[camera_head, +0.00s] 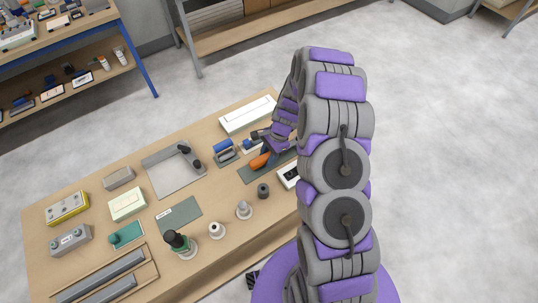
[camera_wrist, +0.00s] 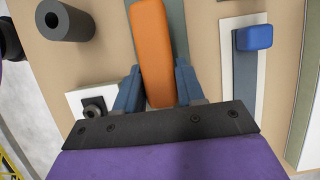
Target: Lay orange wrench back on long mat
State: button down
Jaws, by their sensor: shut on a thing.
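The orange wrench (camera_head: 260,161) shows in the head view at the right end of the table, low over or on a long dark grey-green mat (camera_head: 248,176). In the wrist view its thick orange body (camera_wrist: 153,50) runs from the top edge down between my fingers. My gripper (camera_wrist: 158,80) is shut on it, one blue-grey finger on each side; it also shows in the head view (camera_head: 276,144). The mat shows beside the wrench in the wrist view (camera_wrist: 177,30). I cannot tell whether the wrench touches the mat.
A black cylinder (camera_head: 263,191) stands near the mat, and a white box (camera_head: 288,174) lies close by. A blue-handled tool (camera_head: 223,146) lies on the other side. A long white tray (camera_head: 247,115) is at the back edge. Several other items fill the table's left part.

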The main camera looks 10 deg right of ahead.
jog(key=shift+a, duration=1.15)
jog(key=shift+d, duration=1.6)
jog(key=shift+a+f, duration=0.25)
jog(key=shift+a, duration=0.5)
jog(key=shift+a+f, duration=0.25)
jog(key=shift+a, duration=0.45)
jog(key=c, duration=1.1)
grip_release()
jog(key=shift+d, duration=0.1)
jog(key=shift+c, duration=0.2)
jog(key=o, duration=0.5)
jog(key=shift+d, duration=1.2)
jog(key=shift+o, duration=0.5)
jog(key=shift+a, duration=0.45)
jog(key=o, duration=0.3)
jog(key=shift+a, duration=0.6)
jog(key=shift+o, duration=0.7)
jog(key=shift+a, duration=0.1)
jog(key=shift+o, duration=0.5)
jog(key=shift+d, duration=0.9)
jog(key=shift+a, duration=0.65)
jog(key=shift+d, duration=0.1)
